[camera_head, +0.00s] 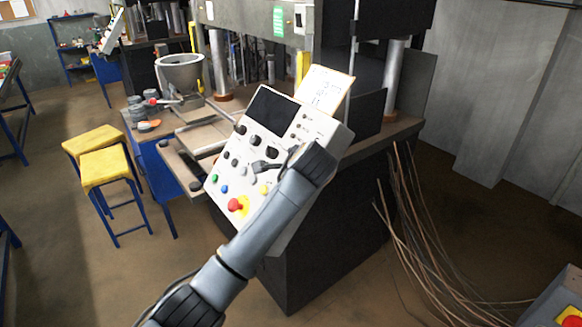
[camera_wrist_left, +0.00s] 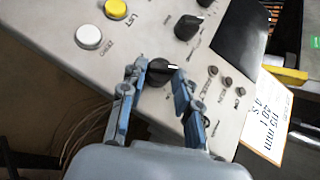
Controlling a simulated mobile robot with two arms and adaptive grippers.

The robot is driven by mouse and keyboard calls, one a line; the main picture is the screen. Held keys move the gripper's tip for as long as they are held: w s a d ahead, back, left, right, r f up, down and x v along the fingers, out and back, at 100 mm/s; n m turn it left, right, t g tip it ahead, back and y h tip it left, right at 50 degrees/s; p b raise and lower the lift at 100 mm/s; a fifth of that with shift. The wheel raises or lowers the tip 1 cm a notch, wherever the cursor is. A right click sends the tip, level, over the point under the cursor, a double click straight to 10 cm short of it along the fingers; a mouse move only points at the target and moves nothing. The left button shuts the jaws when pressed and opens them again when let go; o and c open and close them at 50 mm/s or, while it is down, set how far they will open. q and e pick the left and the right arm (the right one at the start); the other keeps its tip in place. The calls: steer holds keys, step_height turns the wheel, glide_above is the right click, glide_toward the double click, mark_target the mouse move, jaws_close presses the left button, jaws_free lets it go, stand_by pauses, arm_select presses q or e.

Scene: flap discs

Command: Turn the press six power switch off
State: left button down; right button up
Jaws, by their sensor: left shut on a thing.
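The press control panel (camera_head: 235,165) is a tilted light-grey console face in the head view, and its surface also fills the left wrist view (camera_wrist_left: 60,60). My left gripper (camera_head: 278,161) reaches it from the lower right of the panel. In the left wrist view my left gripper (camera_wrist_left: 158,72) has a blue finger on each side of a black rotary knob (camera_wrist_left: 159,68) and is shut on it. The knob's white pointer line aims right in that view. I cannot read its label. In the head view the gripper hides this part of the panel. My right gripper is not in view.
Another black knob (camera_wrist_left: 187,27), a white button (camera_wrist_left: 88,36) and a yellow button (camera_wrist_left: 115,8) lie near the held knob. A red emergency stop (camera_head: 236,204) sits at the panel's lower edge. A paper card (camera_head: 326,88) stands behind the panel. Cables (camera_head: 405,215) hang at the right.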

arm_select(q)
steer(key=shift+f, duration=0.2)
steer(key=c, duration=1)
jaws_free()
steer(key=shift+r, duration=0.1)
steer(key=shift+r, duration=0.1)
steer(key=shift+s+d+r, duration=0.1)
steer(key=shift+s+r, duration=0.1)
steer(key=shift+s, duration=0.1)
steer(key=v, duration=1.1)
